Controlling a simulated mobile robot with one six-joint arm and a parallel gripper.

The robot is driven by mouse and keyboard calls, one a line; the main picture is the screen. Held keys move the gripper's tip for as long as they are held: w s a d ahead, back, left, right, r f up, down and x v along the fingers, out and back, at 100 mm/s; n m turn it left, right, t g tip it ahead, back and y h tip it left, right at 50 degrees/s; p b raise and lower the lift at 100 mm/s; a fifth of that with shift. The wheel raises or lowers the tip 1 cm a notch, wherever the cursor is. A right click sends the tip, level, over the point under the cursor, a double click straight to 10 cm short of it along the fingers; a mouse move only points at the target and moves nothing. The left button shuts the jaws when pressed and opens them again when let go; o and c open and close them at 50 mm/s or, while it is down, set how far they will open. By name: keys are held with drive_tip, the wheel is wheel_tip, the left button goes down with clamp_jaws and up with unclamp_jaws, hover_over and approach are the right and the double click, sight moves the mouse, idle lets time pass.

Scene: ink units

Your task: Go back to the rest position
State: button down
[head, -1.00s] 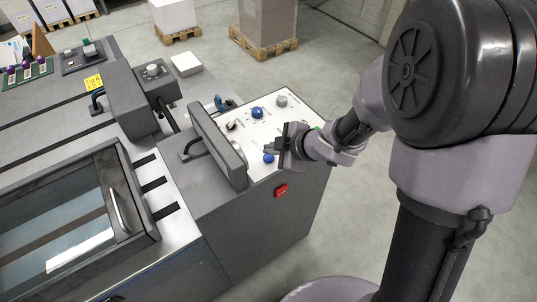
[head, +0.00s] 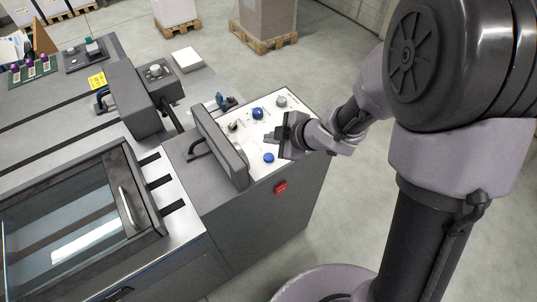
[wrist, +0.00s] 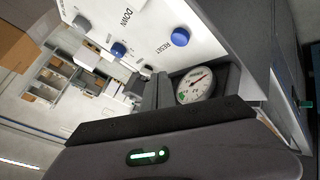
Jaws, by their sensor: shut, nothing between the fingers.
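My gripper (head: 272,138) is shut and empty. In the head view it hangs above the right part of a white control panel (head: 290,113), near its blue knobs. In the wrist view the dark gripper body fills the bottom, and the panel shows beyond it with a blue RESET button (wrist: 180,37), a blue DOWN knob (wrist: 118,50) and a grey knob (wrist: 81,23). A round dial gauge (wrist: 195,86) sits beside the fingers in the wrist view. I cannot tell whether the gripper touches the panel.
A grey upright guard with a handle (head: 220,148) stands just left of the gripper. A red switch (head: 280,187) is on the cabinet's front side. A glass-lidded box (head: 75,225) lies at lower left. Pallets with boxes (head: 265,38) stand behind; open floor (head: 345,215) lies to the right.

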idle(0.3)
drive_tip(key=shift+w+d+r, duration=0.15)
drive_tip(key=shift+d+r, duration=0.05)
drive_tip(key=s+d+r+m+t+h+b, duration=0.1)
drive_tip(key=s+d+r+m+t+h, duration=0.2)
drive_tip(key=d+r+m+h, duration=0.7)
drive_tip(key=s+r+m+g+y, duration=0.1)
drive_tip(key=s+r+m+y, duration=0.1)
drive_tip(key=s+m, duration=0.4)
drive_tip(key=s+a+r+m+g+y+b, duration=0.1)
drive_tip(key=s+m, duration=0.5)
drive_tip(key=s, duration=0.7)
drive_tip(key=shift+s+r+m+g+y, duration=0.35)
drive_tip(key=shift+r+g+y, duration=0.35)
drive_tip(key=shift+y, duration=0.5)
drive_tip(key=shift+f, duration=0.15)
